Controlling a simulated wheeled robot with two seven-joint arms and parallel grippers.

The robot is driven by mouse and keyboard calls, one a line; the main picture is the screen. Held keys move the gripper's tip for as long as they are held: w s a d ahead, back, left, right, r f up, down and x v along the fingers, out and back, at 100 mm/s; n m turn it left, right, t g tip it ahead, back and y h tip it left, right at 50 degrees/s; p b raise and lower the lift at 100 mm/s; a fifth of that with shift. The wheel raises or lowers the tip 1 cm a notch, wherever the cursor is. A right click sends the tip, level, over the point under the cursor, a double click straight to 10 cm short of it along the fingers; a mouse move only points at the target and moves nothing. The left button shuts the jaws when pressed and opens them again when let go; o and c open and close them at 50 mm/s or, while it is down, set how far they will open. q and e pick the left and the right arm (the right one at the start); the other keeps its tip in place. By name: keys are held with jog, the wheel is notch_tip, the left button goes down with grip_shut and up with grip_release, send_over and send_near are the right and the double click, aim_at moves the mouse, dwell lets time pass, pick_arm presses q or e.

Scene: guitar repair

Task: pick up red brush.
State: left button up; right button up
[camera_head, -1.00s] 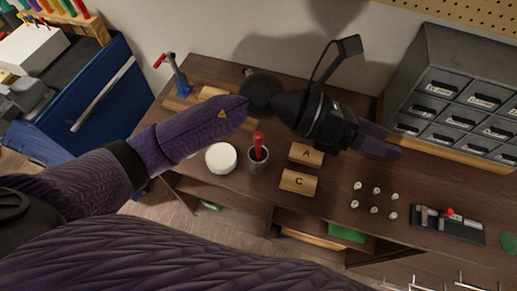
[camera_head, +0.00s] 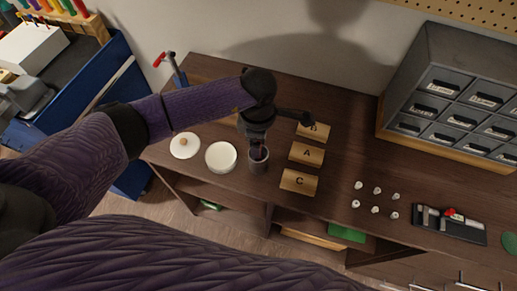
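A dark cup (camera_head: 258,163) stands on the brown workbench, to the right of a white round jar. In the head view my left gripper (camera_head: 259,146) points down directly over the cup, its tip at or just above the rim. The red brush that stood in this cup is hidden behind the gripper. I cannot tell whether the fingers are around it or how wide they are. My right gripper is not in view.
The open white jar (camera_head: 220,156) and its lid (camera_head: 185,145) are left of the cup. Wooden blocks A (camera_head: 306,152) and C (camera_head: 299,181) are right of it. Several white pegs (camera_head: 375,199), a black tool tray (camera_head: 450,224) and a drawer cabinet (camera_head: 455,95) are farther right.

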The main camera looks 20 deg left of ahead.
pick_arm(q)
grip_shut()
dwell(0.3)
